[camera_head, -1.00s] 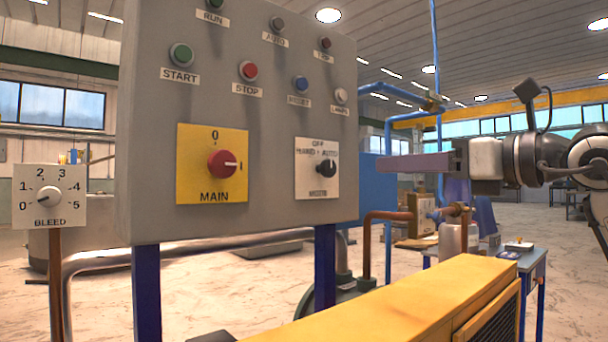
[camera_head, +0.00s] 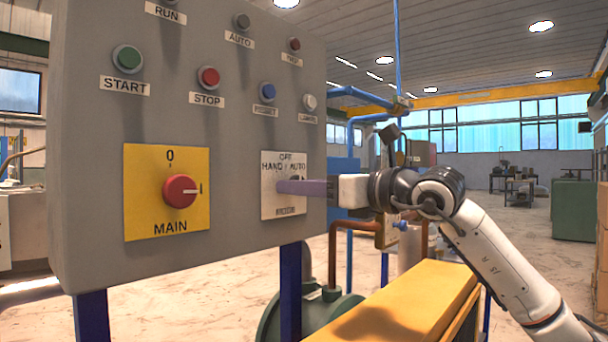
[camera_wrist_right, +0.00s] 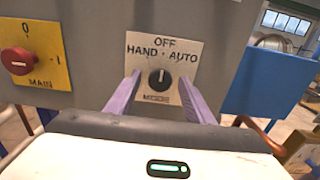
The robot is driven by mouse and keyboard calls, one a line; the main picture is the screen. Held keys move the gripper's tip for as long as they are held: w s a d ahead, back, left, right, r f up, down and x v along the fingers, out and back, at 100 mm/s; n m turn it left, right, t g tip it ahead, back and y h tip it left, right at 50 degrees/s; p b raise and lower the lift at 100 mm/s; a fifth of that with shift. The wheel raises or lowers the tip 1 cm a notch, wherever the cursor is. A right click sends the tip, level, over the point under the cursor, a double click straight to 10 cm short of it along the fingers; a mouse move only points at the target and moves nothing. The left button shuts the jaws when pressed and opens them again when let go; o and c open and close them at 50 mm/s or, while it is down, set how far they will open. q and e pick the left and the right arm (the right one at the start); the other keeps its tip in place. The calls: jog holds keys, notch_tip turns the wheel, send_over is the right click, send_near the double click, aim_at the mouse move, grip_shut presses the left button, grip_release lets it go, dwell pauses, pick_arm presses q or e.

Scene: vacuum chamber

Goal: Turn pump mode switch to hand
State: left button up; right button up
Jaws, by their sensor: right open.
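The pump mode switch is a black knob (camera_wrist_right: 160,79) on a white plate (camera_head: 270,203) marked OFF, HAND and AUTO. In the right wrist view its pale pointer mark points up toward OFF. My right gripper (camera_head: 281,187) is at the plate, coming in from the right, with its purple fingers open. In the right wrist view the fingers stand apart, one on each side of the knob, with gaps between. How deep they reach around it is unclear. In the head view the fingers hide most of the knob. My left gripper is out of view.
The grey panel (camera_head: 90,190) also carries the red MAIN switch (camera_head: 180,191) on a yellow plate, left of the mode plate, and several buttons above. A yellow-topped housing (camera_head: 400,305) lies below my right arm. Blue pipework stands behind the panel's right edge.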

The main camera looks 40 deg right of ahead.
jog(key=shift+w, duration=0.15)
jog(key=c, duration=1)
jog(key=shift+c, duration=0.2)
jog(key=shift+n, duration=4.4)
jog(key=o, duration=1)
jog(key=shift+o, duration=0.2)
